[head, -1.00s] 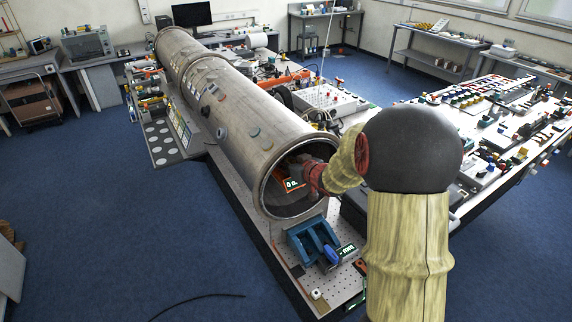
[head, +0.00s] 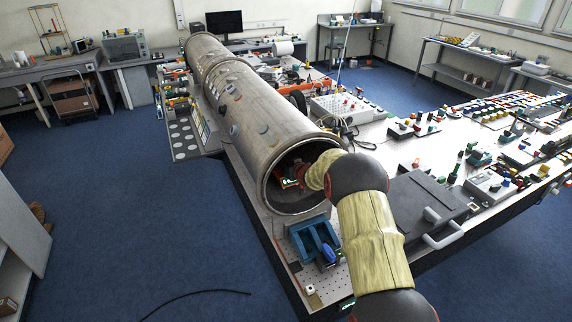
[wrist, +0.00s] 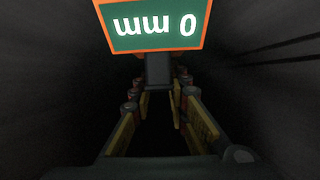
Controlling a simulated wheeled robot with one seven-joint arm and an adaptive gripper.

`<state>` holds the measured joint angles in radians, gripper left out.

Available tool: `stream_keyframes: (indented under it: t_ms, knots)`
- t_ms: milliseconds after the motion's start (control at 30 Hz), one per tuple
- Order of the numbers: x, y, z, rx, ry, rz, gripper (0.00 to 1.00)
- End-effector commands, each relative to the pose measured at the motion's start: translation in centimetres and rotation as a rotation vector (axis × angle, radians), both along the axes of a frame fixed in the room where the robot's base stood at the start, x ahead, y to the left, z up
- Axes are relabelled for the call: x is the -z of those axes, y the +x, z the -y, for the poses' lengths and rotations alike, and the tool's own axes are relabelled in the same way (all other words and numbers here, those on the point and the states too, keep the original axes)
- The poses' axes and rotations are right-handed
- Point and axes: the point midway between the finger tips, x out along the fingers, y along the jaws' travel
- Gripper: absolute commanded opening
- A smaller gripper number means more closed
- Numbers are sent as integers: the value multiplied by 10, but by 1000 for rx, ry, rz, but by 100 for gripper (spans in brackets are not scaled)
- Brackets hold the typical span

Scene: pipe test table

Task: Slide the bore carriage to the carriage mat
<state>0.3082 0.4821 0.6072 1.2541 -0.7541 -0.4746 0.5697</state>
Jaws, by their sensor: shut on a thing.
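The large grey pipe (head: 256,115) lies along the table with its open mouth toward me. My arm reaches into that mouth, and my gripper (wrist: 160,90) is inside the bore. In the wrist view it is shut on a dark grey upright post (wrist: 158,70), which I take to be the bore carriage's grip. Just beyond is an orange-framed green display (wrist: 153,27) reading "0 mm", upside down. A small orange and green patch of the carriage (head: 289,183) shows just inside the mouth in the head view. The rest of the carriage is hidden, and I cannot make out the carriage mat.
The dark bore wall (wrist: 50,75) surrounds my gripper closely. A blue holder (head: 312,238) stands on the perforated plate below the pipe mouth. A dark case (head: 415,205) with a grey handle lies right of my arm. The floor left of the table is mostly clear.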

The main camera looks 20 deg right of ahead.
Motion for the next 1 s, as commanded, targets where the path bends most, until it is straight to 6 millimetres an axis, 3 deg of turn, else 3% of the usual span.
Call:
stream_keyframes:
  t_ms: [367,1000]
  knots:
    - [-1,-6,1,2,2,1,0]
    - [-1,-63,3,3,2,1,0]
